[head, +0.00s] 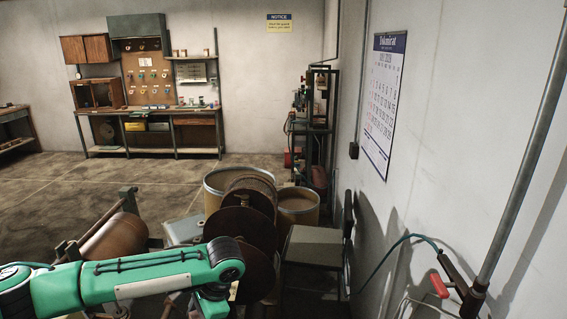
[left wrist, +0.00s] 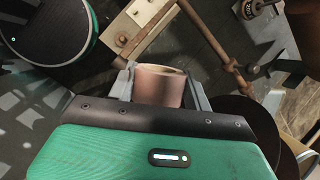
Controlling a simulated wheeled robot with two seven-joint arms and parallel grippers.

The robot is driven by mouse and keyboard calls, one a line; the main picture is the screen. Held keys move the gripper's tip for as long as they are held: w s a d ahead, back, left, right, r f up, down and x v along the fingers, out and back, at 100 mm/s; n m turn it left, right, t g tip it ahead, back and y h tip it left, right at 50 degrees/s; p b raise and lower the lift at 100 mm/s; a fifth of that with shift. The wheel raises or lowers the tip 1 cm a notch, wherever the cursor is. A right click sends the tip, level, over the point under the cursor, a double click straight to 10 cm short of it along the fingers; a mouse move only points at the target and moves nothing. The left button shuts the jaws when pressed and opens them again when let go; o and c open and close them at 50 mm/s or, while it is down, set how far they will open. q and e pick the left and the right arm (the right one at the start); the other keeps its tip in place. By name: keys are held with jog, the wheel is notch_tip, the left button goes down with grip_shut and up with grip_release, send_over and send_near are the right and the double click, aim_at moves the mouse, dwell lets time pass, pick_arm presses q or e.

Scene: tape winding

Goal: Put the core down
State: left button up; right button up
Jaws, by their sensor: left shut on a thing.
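The core (left wrist: 160,88) is a short, hollow, brownish-pink cylinder with a pale rim, seen in the left wrist view. My left gripper (left wrist: 160,82) is shut on it, with one grey finger on each side. The lower part of the core is hidden behind the gripper's dark front edge. In the head view my green left arm comes in from the left and bends down at its dark wrist joint. The left fingers and the core cannot be made out there. My right gripper is in neither view.
Large brown discs (head: 246,232) stand just beyond my left wrist. A brown roll (head: 114,239) lies at the left. The left wrist view shows a brown rod (left wrist: 217,50) beyond the core.

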pick_arm(q)
jog(key=s+a+f+n+g+h+b, duration=0.2)
jog(key=s+f+n+g+b, duration=0.1)
jog(key=s+n, duration=0.6)
jog(key=shift+s+f+n+g+h, duration=0.3)
jog(key=shift+s+n, duration=0.1)
jog(key=shift+n, duration=0.5)
